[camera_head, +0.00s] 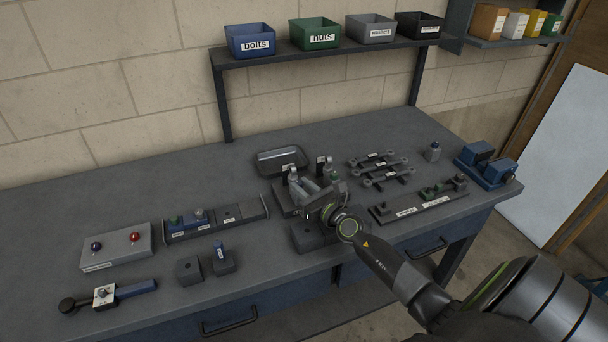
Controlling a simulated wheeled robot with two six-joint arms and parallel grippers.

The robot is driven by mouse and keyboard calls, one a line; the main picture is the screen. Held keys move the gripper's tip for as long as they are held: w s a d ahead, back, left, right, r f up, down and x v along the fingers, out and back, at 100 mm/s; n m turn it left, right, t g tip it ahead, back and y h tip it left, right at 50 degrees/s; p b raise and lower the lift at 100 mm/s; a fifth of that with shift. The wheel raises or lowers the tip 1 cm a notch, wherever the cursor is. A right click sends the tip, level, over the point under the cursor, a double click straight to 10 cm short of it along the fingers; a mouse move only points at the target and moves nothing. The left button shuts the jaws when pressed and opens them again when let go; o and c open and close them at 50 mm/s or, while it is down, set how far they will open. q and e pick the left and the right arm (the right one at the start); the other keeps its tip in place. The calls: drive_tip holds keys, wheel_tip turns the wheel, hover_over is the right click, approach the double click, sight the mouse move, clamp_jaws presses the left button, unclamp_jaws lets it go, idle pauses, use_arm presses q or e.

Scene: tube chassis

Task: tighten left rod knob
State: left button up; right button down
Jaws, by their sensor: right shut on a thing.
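My right gripper (313,193) reaches in from the lower right over the dark fixture (306,236) in the middle of the bench. Its jaws are shut on a small part at the fixture, at the place of the left rod knob. The gripper body and fingers hide most of that part, so its shape and seating cannot be made out. Small upright metal posts with white labels stand just behind the fingers. My left gripper is not in view.
A grey tray (281,158) lies behind the fixture. Labelled brackets (386,174) and a long dark rack (418,205) lie to the right, with a blue vise (486,168) beyond. A button box (116,248) stands left.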

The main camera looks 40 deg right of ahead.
drive_tip(key=shift+w+a+r+m+g+h+p, duration=0.15)
drive_tip(key=shift+m+h+p, duration=0.4)
drive_tip(key=shift+h+p, duration=0.4)
drive_tip(key=shift+s+a+r+m+g+h+p, duration=0.15)
drive_tip(key=shift+m+h+p, duration=0.45)
drive_tip(key=shift+h+p, duration=0.35)
drive_tip(key=shift+w+a+r+m+h+p, duration=0.15)
drive_tip(key=shift+m+h+p, duration=0.4)
drive_tip(key=shift+h+p, duration=0.4)
drive_tip(key=shift+a+f+m+g+h+p, duration=0.1)
drive_tip(key=shift+m+g+h+p, duration=0.1)
drive_tip(key=shift+m+h+p, duration=0.3)
drive_tip(key=shift+a+f+m+g+h+p, duration=0.1)
drive_tip(key=shift+m+g+h+p, duration=0.15)
drive_tip(key=shift+h, duration=0.3)
drive_tip(key=shift+f+m+h, duration=0.1)
drive_tip(key=shift+m+h, duration=0.4)
drive_tip(key=shift+m, duration=0.05)
drive_tip(key=shift+w+a+f+m+g+h, duration=0.1)
drive_tip(key=shift+w+a+m+g+h, duration=0.05)
drive_tip(key=shift+m+g+h, duration=0.8)
drive_tip(key=shift+w+a+m+g+h+b, duration=0.15)
drive_tip(key=shift+m+g+h+b, duration=0.85)
drive_tip(key=shift+h, duration=0.75)
drive_tip(key=shift+g, duration=0.3)
drive_tip(key=c, duration=1.3)
unclamp_jaws()
drive_tip(key=shift+o, duration=0.2)
